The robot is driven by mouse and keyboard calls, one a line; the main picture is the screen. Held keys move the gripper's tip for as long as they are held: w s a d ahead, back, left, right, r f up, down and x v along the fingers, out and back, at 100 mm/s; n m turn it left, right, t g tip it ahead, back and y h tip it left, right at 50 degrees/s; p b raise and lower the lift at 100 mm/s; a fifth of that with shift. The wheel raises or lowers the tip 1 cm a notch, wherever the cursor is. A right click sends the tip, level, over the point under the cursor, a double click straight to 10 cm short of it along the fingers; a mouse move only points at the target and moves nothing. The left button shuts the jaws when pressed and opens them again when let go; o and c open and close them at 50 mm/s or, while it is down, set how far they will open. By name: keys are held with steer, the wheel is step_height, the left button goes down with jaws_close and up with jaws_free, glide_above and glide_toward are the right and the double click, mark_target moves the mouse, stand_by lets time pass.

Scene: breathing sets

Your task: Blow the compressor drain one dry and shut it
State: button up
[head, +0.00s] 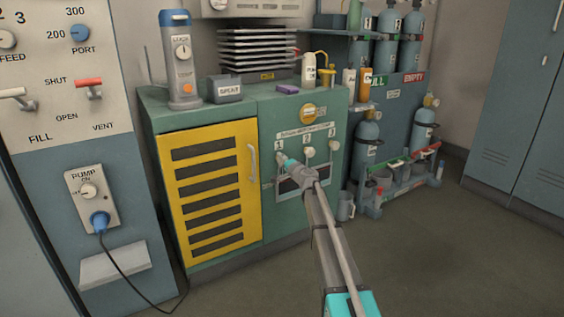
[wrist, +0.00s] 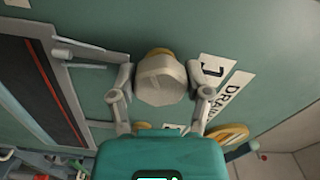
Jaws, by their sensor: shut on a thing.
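The drain one knob (wrist: 162,82) is a pale faceted knob on a brass stem, set in the green compressor panel (wrist: 230,45). Beside it is a white label (wrist: 214,72) with a 1 and a DRAIN label. My gripper (wrist: 160,68) has a finger on each side of the knob and is shut on it. In the head view my gripper (head: 284,161) is at the place marked 1 and mostly covers the knob. The drain two knob (head: 308,152) and drain three knob (head: 334,146) are to its right.
A yellow louvred door (head: 210,190) is left of the panel. A dark framed window (head: 290,186) sits just below the drains. A rack of blue cylinders (head: 368,135) stands to the right. A grey jug (head: 345,206) is on the floor. The floor in front is clear.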

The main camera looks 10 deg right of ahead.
steer(key=n, duration=0.5)
steer(key=shift+w+n, duration=0.1)
steer(key=shift+n, duration=0.3)
steer(key=o, duration=1.2)
steer(key=shift+s+f, duration=0.1)
steer(key=shift+s, duration=0.1)
steer(key=v, duration=1.1)
steer(key=shift+s+d, duration=0.15)
steer(key=shift+s, duration=0.15)
